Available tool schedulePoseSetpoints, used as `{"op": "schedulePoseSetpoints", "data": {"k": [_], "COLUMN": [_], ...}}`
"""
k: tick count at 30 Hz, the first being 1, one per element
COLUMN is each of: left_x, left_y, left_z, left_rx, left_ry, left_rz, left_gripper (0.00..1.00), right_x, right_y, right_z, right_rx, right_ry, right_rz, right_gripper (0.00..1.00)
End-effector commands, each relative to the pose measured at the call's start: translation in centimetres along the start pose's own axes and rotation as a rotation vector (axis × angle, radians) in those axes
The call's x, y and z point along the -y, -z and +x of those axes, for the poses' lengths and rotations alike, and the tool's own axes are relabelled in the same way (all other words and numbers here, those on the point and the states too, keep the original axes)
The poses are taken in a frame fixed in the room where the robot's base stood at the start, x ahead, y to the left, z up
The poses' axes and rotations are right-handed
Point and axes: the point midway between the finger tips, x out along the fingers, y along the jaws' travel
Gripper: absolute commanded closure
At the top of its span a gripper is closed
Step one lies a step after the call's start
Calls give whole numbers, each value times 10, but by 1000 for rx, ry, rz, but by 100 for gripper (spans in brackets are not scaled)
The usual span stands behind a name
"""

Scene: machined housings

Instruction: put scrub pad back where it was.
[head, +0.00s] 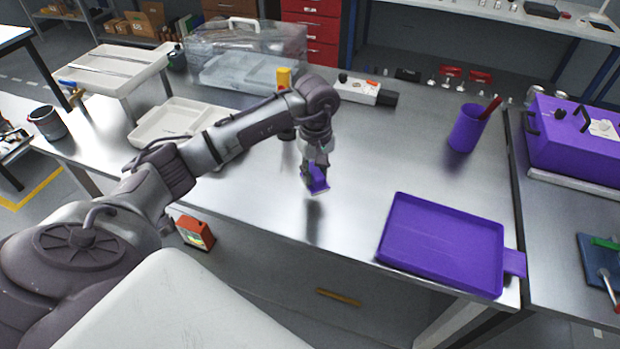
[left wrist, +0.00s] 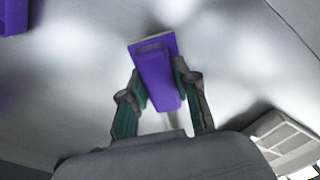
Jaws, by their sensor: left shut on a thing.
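The scrub pad (head: 318,180) is a small purple block with a pale layer along one edge. My left gripper (head: 316,172) is shut on it and holds it over the middle of the steel bench, apparently above the surface. In the left wrist view the pad (left wrist: 156,72) sits between the two fingers of my left gripper (left wrist: 160,95), its far end sticking out beyond the fingertips. My right gripper is not in view.
A purple tray (head: 440,243), empty, lies at the bench's front right. A purple cup (head: 467,128) with a red item stands behind it. A white tray (head: 172,124), a clear case (head: 245,55) and a power strip (head: 358,88) are farther back. The bench (head: 370,150) around my gripper is clear.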

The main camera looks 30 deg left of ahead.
Motion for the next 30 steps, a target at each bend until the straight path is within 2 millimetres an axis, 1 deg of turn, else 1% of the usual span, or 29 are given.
{"op": "schedulePoseSetpoints", "data": {"k": [1, 3, 8, 13, 16, 23, 27, 28, 30], "left_x": [4, 7, 9, 9, 9, 8, 8, 8, 8], "left_y": [5, 10, 13, 12, 12, 13, 13, 13, 13], "left_z": [3, 6, 15, 38, 48, 50, 54, 53, 53], "left_rx": [2, 0, 2, 4, 1, -1, -1, 0, 0], "left_ry": [1, -1, -1, 1, -1, -2, -2, -3, -2], "left_rz": [-1, 0, 2, 1, 2, 3, 3, 3, 3], "left_gripper": [98, 98, 98, 98, 98, 98, 98, 66, 55], "right_x": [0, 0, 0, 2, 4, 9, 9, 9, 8], "right_y": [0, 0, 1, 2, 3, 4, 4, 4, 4], "right_z": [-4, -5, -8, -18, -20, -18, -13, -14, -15], "right_rx": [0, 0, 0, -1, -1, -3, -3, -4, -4], "right_ry": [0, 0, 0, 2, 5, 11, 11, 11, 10], "right_rz": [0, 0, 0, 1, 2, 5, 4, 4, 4], "right_gripper": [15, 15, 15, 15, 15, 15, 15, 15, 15]}}
